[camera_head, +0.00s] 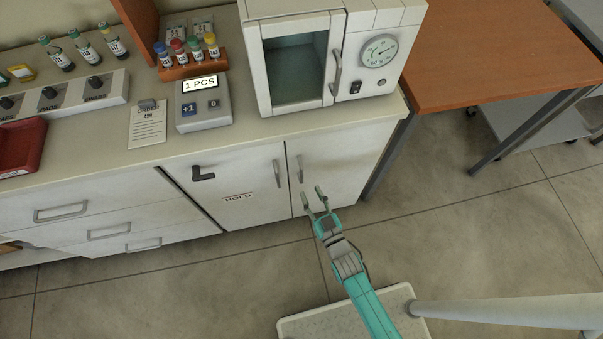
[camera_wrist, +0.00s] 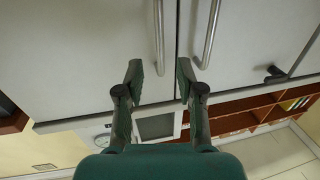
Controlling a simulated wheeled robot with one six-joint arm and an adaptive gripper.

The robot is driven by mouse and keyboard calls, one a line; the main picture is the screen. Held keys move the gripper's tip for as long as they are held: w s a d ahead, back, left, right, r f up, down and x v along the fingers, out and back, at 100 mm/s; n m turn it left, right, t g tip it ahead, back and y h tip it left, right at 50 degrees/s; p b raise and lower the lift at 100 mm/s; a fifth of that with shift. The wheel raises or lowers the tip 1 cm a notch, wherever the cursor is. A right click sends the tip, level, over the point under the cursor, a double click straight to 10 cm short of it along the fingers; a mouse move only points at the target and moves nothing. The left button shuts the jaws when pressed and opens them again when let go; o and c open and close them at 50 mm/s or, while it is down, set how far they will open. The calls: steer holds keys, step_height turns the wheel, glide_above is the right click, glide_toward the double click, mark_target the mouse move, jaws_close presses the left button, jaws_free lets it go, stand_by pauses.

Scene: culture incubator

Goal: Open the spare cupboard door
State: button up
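Two white cupboard doors sit side by side under the counter, both shut. The right door (camera_head: 340,165) bears no label that I can see and has an upright bar handle (camera_head: 299,168) near its left edge. The left door (camera_head: 235,178) is marked HOLD and has its own bar handle (camera_head: 277,173). My gripper (camera_head: 313,194) is open and empty, low in front of the right door. In the wrist view, turned upside down, the right door's handle (camera_wrist: 159,35) lines up between my open fingertips (camera_wrist: 159,68). The HOLD door's handle (camera_wrist: 210,35) is just right of them.
A black latch (camera_head: 203,174) is on the HOLD door. Drawers (camera_head: 100,222) lie to the left. An incubator (camera_head: 290,60) and a counter device (camera_head: 203,105) stand on top. An orange table (camera_head: 490,60) stands to the right.

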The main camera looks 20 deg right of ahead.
mark_target(302, 176)
steer(key=w, duration=0.2)
steer(key=w+a, duration=0.1)
steer(key=w, duration=0.5)
steer(key=shift+a, duration=0.15)
jaws_close()
